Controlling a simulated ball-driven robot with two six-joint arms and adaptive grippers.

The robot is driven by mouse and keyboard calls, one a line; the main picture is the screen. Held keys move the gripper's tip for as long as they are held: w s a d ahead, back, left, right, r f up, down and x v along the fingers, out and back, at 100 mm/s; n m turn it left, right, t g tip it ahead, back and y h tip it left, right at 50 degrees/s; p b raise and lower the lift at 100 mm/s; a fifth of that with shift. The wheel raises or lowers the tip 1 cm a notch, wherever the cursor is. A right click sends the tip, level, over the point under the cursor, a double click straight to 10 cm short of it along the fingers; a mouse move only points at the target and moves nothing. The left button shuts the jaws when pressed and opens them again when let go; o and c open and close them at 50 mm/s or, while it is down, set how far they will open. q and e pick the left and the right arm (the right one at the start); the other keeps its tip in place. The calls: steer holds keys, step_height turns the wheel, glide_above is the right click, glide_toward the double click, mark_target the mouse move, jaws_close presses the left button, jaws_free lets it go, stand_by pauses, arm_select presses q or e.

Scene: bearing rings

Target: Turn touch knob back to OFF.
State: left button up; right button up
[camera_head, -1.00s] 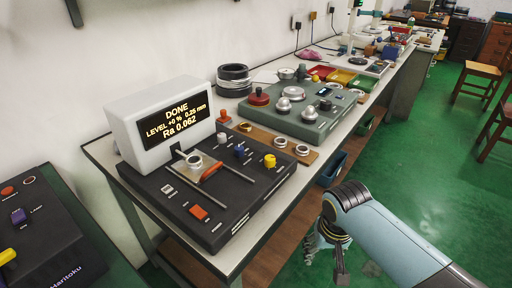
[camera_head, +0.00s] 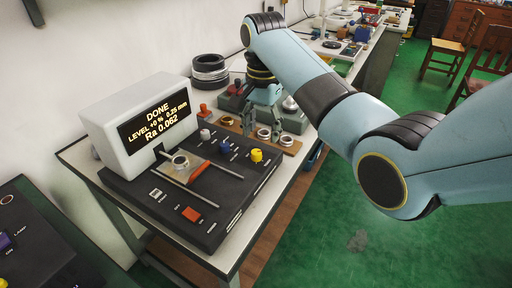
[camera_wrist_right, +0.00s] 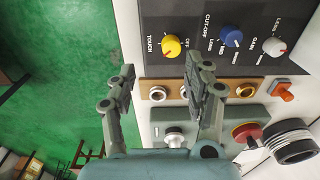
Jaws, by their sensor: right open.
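The touch knob (camera_head: 256,155) is a yellow knob near the right end of the black tester panel (camera_head: 160,205). In the right wrist view the yellow knob (camera_wrist_right: 172,46) sits between the printed words TOUCH and OFF; its exact pointing is too small to tell. My right gripper (camera_head: 262,131) hangs above the ring strip just behind the knob. The tester's display (camera_head: 158,115) reads DONE, LEVEL +0 %, Ra 0.062. My left gripper is not in view.
A blue knob (camera_head: 225,146) and a white knob (camera_head: 205,134) stand on the same panel. A wooden strip with metal rings (camera_wrist_right: 160,92) lies behind it.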

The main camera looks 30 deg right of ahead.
mark_target(256, 152)
steer(key=shift+m, duration=0.6)
steer(key=f, duration=0.2)
steer(key=w+f, duration=0.1)
steer(key=f, duration=0.2)
steer(key=w+f+b, duration=0.1)
steer(key=f, duration=0.1)
steer(key=shift+a+f, duration=0.15)
steer(key=shift+f, duration=0.25)
jaws_close()
